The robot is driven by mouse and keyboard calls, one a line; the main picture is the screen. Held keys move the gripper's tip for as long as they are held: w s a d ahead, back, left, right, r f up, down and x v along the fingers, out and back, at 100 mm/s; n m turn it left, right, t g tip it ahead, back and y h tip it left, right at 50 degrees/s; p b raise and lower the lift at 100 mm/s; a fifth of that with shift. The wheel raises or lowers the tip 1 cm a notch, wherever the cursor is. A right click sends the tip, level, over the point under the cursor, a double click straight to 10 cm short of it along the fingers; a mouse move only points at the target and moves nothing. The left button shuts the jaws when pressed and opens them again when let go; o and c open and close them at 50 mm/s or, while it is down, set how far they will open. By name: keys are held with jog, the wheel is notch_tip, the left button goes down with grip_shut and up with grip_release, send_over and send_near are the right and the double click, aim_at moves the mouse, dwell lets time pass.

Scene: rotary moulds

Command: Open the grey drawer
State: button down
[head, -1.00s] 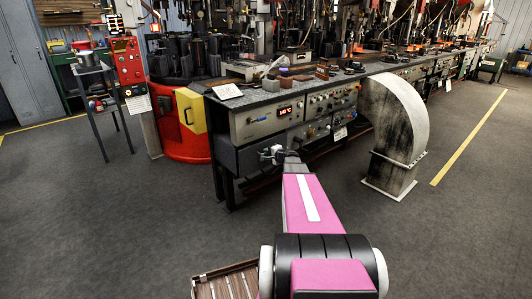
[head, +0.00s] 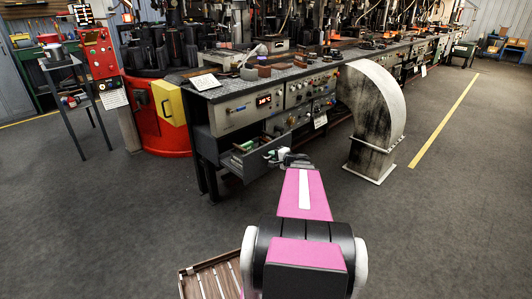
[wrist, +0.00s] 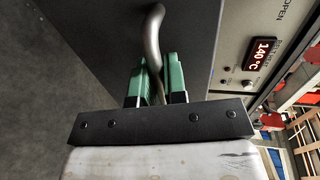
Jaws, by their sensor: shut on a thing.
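The grey drawer (head: 246,169) under the left end of the workbench is partly pulled out, and its open top shows a few items inside, one of them green. My gripper (head: 276,155) is at the drawer's front. In the wrist view the drawer's dark front (wrist: 95,35) fills the upper left. A curved metal handle (wrist: 153,35) runs down between the green fingers of my gripper (wrist: 158,80), which are shut on it. How far the drawer still reaches inside the bench is hidden.
A control panel with a red display (head: 264,101) sits above the drawer. A large curved duct (head: 378,125) stands on the floor to the right. A yellow box (head: 168,103) on a red round base is to the left.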

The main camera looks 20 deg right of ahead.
jog(key=shift+f+v, duration=0.2)
jog(key=shift+v, duration=0.85)
jog(key=shift+f+v, duration=0.25)
jog(key=shift+v, duration=0.8)
jog(key=shift+s, duration=0.1)
jog(key=c, duration=1.2)
grip_release()
jog(key=v, duration=1.1)
jog(key=shift+a, duration=0.1)
